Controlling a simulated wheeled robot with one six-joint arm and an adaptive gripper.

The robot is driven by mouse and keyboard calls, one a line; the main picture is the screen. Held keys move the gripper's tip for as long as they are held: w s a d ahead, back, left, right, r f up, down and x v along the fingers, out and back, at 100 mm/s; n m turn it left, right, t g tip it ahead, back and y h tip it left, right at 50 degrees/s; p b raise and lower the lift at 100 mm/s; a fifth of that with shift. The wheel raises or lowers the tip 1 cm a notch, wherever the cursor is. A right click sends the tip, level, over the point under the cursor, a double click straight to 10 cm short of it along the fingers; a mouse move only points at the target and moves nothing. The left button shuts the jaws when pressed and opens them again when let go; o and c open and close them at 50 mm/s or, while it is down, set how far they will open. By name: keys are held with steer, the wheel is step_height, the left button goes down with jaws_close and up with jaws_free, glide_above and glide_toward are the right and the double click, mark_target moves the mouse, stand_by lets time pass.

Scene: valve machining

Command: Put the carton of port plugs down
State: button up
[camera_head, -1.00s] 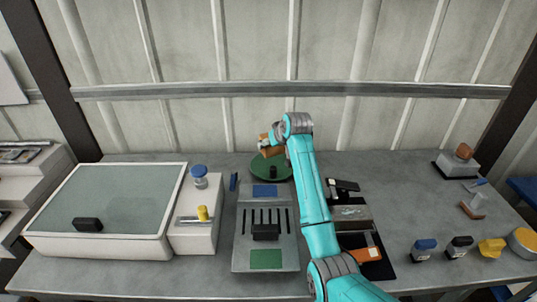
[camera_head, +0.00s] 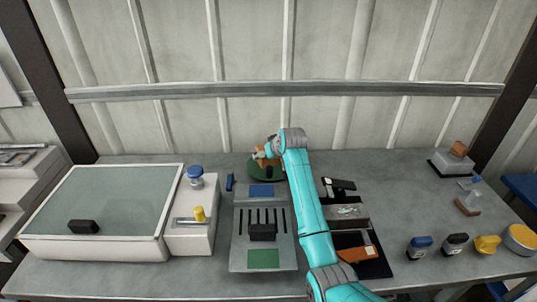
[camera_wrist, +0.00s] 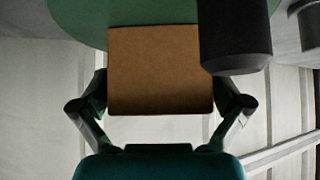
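The carton of port plugs, a plain brown box (camera_wrist: 160,70), sits between the two fingers of my gripper (camera_wrist: 162,100) in the wrist view; both fingers lie against its sides. In the head view my gripper (camera_head: 270,150) is at the back of the bench, with a little of the carton (camera_head: 261,154) showing. It is over or on the round green plate (camera_head: 256,172); I cannot tell if the carton touches it. The plate also shows in the wrist view (camera_wrist: 75,18). A black cylinder (camera_wrist: 235,40) stands close to the carton's right there.
A slotted grey fixture (camera_head: 240,225) with a black block (camera_head: 262,232) lies in front of the plate. A blue-capped jar (camera_head: 195,177) is on the left. A dark tray (camera_head: 375,267) lies right of my arm.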

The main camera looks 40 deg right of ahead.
steer(key=shift+r, duration=0.2)
steer(key=v, duration=1.2)
steer(key=shift+s+f, duration=0.1)
